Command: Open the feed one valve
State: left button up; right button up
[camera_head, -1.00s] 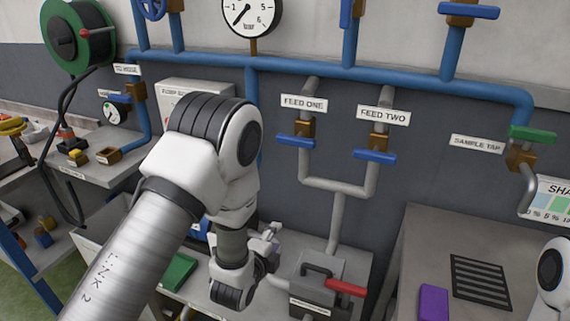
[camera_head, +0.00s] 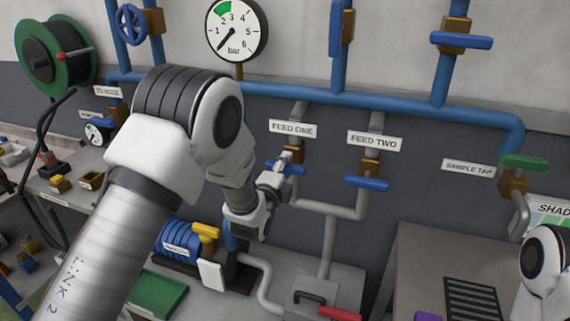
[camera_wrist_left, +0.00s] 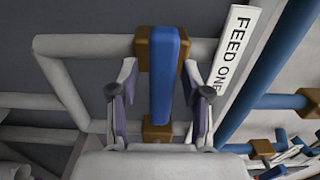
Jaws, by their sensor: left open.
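The feed one valve has a blue lever handle (camera_head: 291,168) on a brass body (camera_head: 293,153), below the FEED ONE label (camera_head: 293,129). The handle lies crosswise to its grey pipe. My left gripper (camera_head: 282,163) is at this handle in the head view. In the left wrist view, the open left gripper (camera_wrist_left: 158,100) has one finger on each side of the blue handle (camera_wrist_left: 168,75), with gaps visible on both sides. The FEED ONE label (camera_wrist_left: 235,50) shows to the right there. My right gripper is not in view.
The feed two valve (camera_head: 367,182) with a similar blue handle is just to the right. A pressure gauge (camera_head: 237,30) hangs above, and a sample tap with a green handle (camera_head: 524,162) is at the right. A red handle (camera_head: 339,313) sits low in front.

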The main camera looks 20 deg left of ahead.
pick_arm(q)
jog(key=shift+s+d+r, duration=0.15)
jog(key=shift+s, duration=0.1)
jog(key=shift+w, duration=0.15)
grip_shut()
jog(key=shift+f+n+b, duration=0.2)
jog(key=shift+n+b, duration=0.1)
jog(key=shift+f+n+b, duration=0.1)
jog(key=shift+n+b, duration=0.75)
jog(key=shift+n, duration=0.35)
jog(key=n+b, duration=0.2)
jog(key=n, duration=0.2)
jog(key=shift+b, duration=0.3)
jog(key=n+b, duration=0.2)
jog(key=n, duration=0.3)
jog(key=shift+n+b, duration=0.7)
jog(key=shift+n, duration=1.2)
